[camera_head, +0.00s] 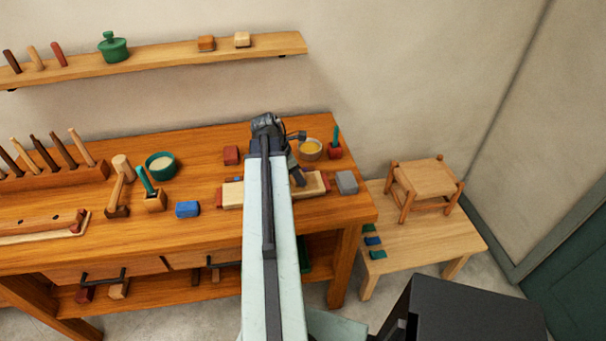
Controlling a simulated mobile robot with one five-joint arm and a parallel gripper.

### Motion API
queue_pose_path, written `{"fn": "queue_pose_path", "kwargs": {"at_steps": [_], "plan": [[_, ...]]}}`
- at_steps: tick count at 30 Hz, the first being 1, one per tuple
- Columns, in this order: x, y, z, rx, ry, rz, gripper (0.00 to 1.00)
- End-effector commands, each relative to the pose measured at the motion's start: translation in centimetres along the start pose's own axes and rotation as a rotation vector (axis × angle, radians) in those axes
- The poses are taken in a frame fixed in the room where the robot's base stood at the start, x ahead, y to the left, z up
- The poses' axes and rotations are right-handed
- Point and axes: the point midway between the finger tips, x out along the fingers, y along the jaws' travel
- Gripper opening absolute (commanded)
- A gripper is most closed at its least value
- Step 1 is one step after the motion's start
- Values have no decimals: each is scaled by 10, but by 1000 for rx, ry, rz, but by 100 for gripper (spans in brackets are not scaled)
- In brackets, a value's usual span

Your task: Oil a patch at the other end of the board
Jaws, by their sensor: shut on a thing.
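A pale wooden board (232,195) lies on the workbench with small red pieces at its two ends. My arm crosses in front of it and hides its middle. Its right part (314,184) shows beside my gripper (296,172). My gripper points down over this right part, shut on a small dark piece (299,181) that is mostly hidden. I cannot tell whether the piece touches the board. A bowl of yellow liquid, likely oil (311,148), stands just behind the board's right part.
A grey block (347,182) sits right of the board and a blue block (187,209) left of it. A red block (231,155) and a red holder with a green-handled tool (335,150) stand behind. A low table with a stool (424,178) is at the right.

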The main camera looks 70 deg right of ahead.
Motion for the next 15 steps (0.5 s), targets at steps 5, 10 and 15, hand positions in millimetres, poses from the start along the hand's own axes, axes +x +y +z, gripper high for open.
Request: {"fn": "queue_pose_path", "kwargs": {"at_steps": [5, 10, 15], "plan": [[-1, 1, -3, 0, 0, 0, 5], [-5, 4, -17, -2, 0, 0, 5], [-10, 6, -29, 0, 0, -1, 5]]}}
